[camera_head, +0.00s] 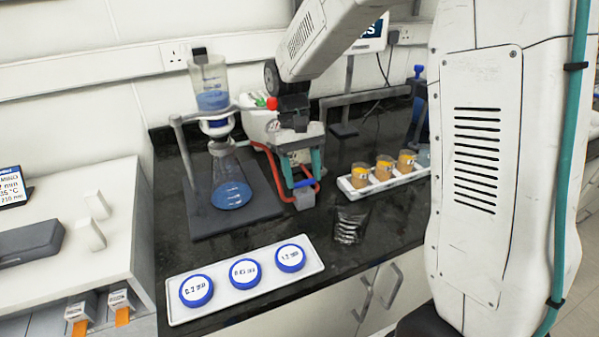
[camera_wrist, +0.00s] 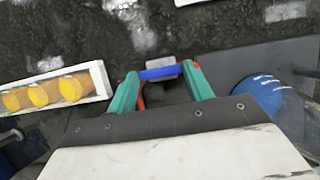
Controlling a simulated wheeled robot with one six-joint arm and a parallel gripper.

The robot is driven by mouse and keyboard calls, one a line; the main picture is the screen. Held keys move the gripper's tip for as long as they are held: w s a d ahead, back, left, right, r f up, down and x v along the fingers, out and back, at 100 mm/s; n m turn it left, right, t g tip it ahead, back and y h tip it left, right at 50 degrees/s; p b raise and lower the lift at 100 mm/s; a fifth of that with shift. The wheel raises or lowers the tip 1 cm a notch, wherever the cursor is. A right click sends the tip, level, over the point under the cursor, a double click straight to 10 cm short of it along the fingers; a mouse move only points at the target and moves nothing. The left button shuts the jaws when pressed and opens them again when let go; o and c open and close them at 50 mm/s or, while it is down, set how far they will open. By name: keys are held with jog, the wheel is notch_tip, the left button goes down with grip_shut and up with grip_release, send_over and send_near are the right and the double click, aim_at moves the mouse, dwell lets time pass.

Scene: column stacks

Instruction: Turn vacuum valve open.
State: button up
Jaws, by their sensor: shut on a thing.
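The vacuum valve is a small grey block (camera_head: 304,199) with a blue lever (camera_head: 302,184) on the bench, beside the filter stand. My gripper (camera_head: 301,179) reaches down over it with its teal fingers on either side of the lever. In the wrist view, the blue lever (camera_wrist: 159,73) spans from one fingertip to the other, and the grey block (camera_wrist: 165,60) shows just beyond it. The gripper is shut on the lever by its ends. A red hose (camera_head: 267,150) runs behind my gripper toward the valve. I cannot tell whether the valve is open.
A glass filter flask (camera_head: 231,192) with blue liquid stands close left on a dark stand base (camera_head: 205,222). A white tray (camera_head: 355,192) of orange-filled cups lies right. A white tray (camera_head: 245,303) of blue-lidded dishes and a foil packet (camera_head: 349,226) lie in front.

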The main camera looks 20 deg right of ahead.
jog(key=o, duration=1)
jog(key=v, duration=0.7)
jog(key=shift+w+r, duration=0.2)
jog(key=shift+r, duration=0.15)
